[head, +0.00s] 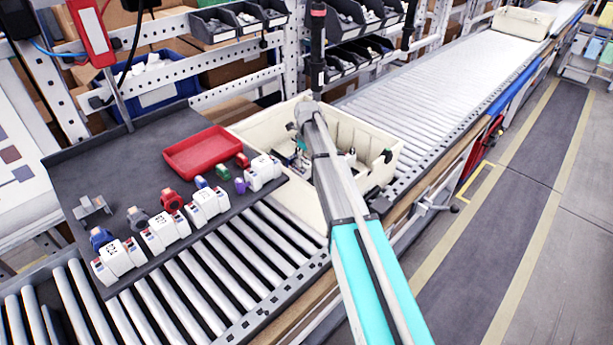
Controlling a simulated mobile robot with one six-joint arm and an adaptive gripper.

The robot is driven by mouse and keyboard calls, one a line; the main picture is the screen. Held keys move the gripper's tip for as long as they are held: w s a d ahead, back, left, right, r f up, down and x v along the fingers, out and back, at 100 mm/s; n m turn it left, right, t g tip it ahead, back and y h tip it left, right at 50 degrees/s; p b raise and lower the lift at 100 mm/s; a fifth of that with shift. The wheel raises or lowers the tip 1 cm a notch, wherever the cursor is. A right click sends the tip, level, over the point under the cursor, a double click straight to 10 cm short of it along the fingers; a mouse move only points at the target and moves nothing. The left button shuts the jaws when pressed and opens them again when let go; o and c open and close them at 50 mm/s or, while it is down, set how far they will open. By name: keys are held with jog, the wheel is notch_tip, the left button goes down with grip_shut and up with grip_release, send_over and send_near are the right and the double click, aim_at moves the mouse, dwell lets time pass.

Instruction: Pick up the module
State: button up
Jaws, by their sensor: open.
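White modules with coloured ends stand in a slanting row on the dark tray (150,155): one at the front left (118,259), two in the middle (165,231) (208,206), and one at the back right (263,172). Which one is the task's module cannot be told. My arm reaches from the lower right to the cream crate (385,180). My gripper (302,160) appears over or inside the crate, right of the last module and apart from it. It is open; its fingertips and whatever lies under them are mostly hidden.
A red bin (203,151), coloured knobs and a grey metal bracket (92,207) share the tray. A dark hanging screwdriver (318,50) is close behind my wrist. The roller conveyor (420,75) runs back right. Bare rollers (215,265) lie in front of the tray.

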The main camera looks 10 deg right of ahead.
jog(key=shift+f+b, duration=0.9)
jog(key=shift+f, duration=0.3)
jog(key=shift+c, duration=0.2)
grip_shut()
